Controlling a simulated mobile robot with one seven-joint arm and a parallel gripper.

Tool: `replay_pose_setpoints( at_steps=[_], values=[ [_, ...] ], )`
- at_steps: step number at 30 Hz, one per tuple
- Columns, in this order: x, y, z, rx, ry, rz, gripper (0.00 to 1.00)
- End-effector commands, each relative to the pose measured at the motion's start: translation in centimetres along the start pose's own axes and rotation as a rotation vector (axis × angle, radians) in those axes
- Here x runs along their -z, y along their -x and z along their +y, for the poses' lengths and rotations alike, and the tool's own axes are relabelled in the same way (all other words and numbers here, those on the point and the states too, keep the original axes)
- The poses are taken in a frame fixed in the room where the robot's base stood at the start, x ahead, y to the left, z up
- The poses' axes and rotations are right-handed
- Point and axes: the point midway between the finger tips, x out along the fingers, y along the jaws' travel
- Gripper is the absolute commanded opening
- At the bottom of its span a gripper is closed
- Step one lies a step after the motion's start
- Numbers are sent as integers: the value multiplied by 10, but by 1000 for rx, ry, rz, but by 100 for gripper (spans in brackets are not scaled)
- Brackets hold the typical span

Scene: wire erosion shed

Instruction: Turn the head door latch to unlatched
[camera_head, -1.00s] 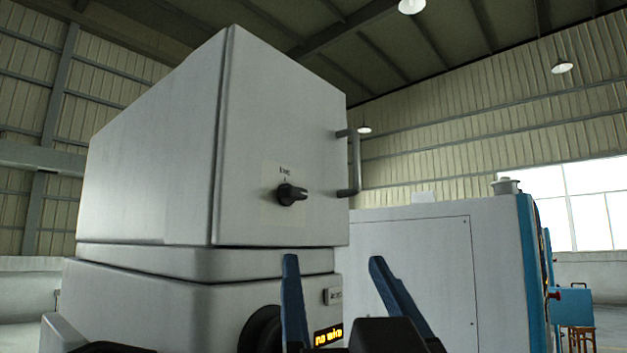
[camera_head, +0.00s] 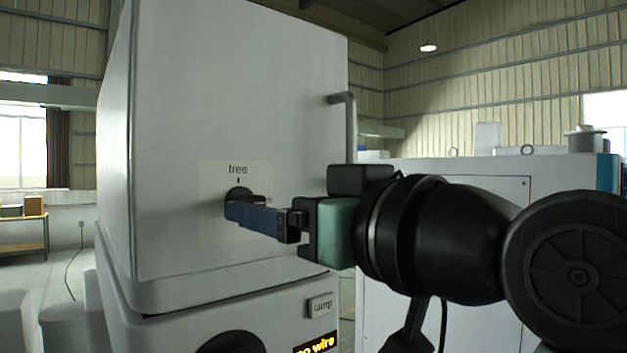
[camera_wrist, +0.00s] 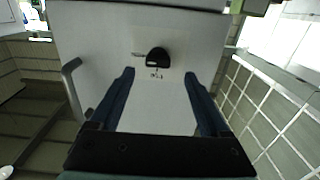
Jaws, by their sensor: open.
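The head door latch is a black knob (camera_head: 238,193) on a pale label plate (camera_head: 218,172) on the front of the grey-white machine head (camera_head: 230,80). The word "free" stands above it with a small mark. Its handle seems to point right, toward a word mostly hidden by my gripper. My gripper (camera_head: 229,213) has blue fingers and overlaps the lower part of the knob in the head view. In the wrist view the knob (camera_wrist: 157,57) lies just ahead of and between the open fingertips (camera_wrist: 159,75). Contact cannot be told.
A grey bar handle (camera_head: 349,125) stands out from the door's right edge, above my wrist. Below are a "lamp" button (camera_head: 320,305), a lit "no wire" display (camera_head: 316,343) and a dark round part (camera_head: 235,344). A grey cabinet (camera_head: 460,172) stands behind on the right.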

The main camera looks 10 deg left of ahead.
Motion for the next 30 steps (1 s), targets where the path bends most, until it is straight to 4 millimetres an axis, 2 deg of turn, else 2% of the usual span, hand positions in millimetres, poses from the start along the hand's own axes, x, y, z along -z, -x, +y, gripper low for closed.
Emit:
replay_pose_setpoints(
  at_steps=[3,9,13,21,23,30],
  values=[
    [4,-25,-1,3,-3,-1,80],
    [3,-51,0,1,-2,0,80],
    [1,-58,0,-1,-1,1,80],
    [0,-60,0,-2,0,2,80],
    [0,-60,0,-2,0,2,73],
    [0,-59,0,-2,0,2,30]
  ],
)
